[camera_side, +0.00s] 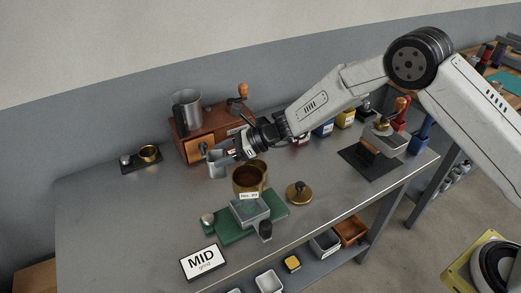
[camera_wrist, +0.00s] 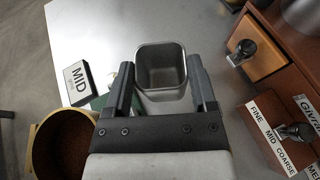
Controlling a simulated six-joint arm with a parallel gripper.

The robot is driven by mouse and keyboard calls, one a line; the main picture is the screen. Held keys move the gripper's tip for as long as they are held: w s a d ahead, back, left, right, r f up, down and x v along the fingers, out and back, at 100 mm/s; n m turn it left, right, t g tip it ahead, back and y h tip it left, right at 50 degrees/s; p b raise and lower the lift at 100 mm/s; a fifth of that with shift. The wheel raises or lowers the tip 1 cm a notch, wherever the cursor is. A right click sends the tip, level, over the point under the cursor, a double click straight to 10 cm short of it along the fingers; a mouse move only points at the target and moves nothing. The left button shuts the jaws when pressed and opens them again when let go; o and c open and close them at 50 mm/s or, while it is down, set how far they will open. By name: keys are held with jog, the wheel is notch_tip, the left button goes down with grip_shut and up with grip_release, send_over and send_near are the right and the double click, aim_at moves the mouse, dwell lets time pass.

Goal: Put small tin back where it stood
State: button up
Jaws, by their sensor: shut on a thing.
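The small tin (camera_side: 216,166) is a square-mouthed grey metal cup. My gripper (camera_side: 226,151) is shut on it, in front of the wooden grinder box. In the wrist view the tin (camera_wrist: 162,68) sits between the two dark fingers of my gripper (camera_wrist: 160,82), mouth facing the camera, and its inside looks empty. In the side view the tin looks upright. I cannot tell whether its base touches the table.
A brass canister (camera_side: 249,181) of brown grounds stands close at the right. The table's left is fairly clear.

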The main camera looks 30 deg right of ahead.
aim_at(225, 168)
jog(key=shift+f, duration=2.6)
jog(key=shift+f, duration=1.9)
jog(key=shift+f, duration=0.1)
jog(key=o, duration=1.3)
jog(key=shift+o, duration=0.2)
jog(key=v, duration=1.2)
